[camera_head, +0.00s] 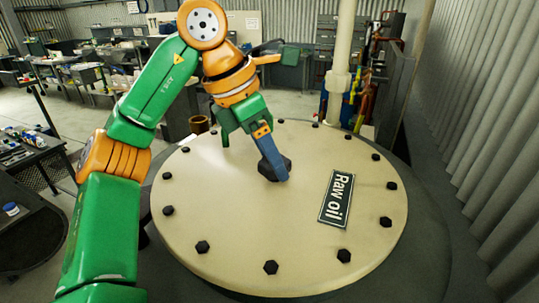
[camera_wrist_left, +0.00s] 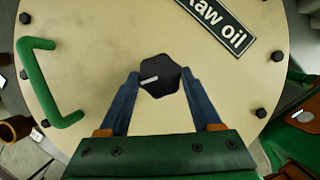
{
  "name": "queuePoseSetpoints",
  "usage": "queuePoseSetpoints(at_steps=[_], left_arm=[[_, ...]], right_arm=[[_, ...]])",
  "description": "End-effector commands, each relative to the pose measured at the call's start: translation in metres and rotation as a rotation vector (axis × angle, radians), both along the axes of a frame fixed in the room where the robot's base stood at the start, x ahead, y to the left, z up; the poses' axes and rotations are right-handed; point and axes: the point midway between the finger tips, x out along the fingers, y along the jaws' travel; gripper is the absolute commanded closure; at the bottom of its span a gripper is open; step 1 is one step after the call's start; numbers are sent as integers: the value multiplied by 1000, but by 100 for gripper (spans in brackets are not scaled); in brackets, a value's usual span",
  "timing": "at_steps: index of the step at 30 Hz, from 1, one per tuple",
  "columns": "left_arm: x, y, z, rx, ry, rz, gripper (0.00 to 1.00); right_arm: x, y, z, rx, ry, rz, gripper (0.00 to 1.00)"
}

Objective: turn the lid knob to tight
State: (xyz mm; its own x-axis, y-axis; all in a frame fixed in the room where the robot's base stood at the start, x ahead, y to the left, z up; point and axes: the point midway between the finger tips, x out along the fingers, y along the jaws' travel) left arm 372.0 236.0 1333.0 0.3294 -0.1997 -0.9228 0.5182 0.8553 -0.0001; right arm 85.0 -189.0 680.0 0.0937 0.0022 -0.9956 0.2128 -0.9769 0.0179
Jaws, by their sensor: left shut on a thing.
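The lid knob (camera_head: 288,165) is black and stands near the middle of a round cream lid (camera_head: 215,235) marked "Raw oil". In the left wrist view the knob (camera_wrist_left: 158,82) is many-sided, with a pale pointer line toward the picture's left, tilted slightly down. My left gripper (camera_head: 276,172) reaches down onto the knob, its blue fingers on either side of it; in the wrist view the gripper (camera_wrist_left: 160,78) is shut on it. The fingers partly hide the knob in the head view. I cannot read any tight mark. My right gripper is not in view.
Several black bolts (camera_head: 270,267) ring the lid's edge. A "Raw oil" plate (camera_head: 337,198) lies on the lid right of the knob. A green handle (camera_wrist_left: 40,82) stands on the lid at left in the wrist view. A pale vertical pipe (camera_head: 339,75) rises behind the lid.

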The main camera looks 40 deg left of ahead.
Motion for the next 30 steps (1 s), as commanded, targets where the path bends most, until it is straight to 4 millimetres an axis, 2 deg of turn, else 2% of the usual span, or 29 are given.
queuePoseSetpoints(at_steps=[21, 30], left_arm=[[3, 2, 1, 1, -1, -668, 90], [5, 3, 0, 4, 0, -892, 90]], right_arm=[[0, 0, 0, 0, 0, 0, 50], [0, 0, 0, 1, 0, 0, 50]])
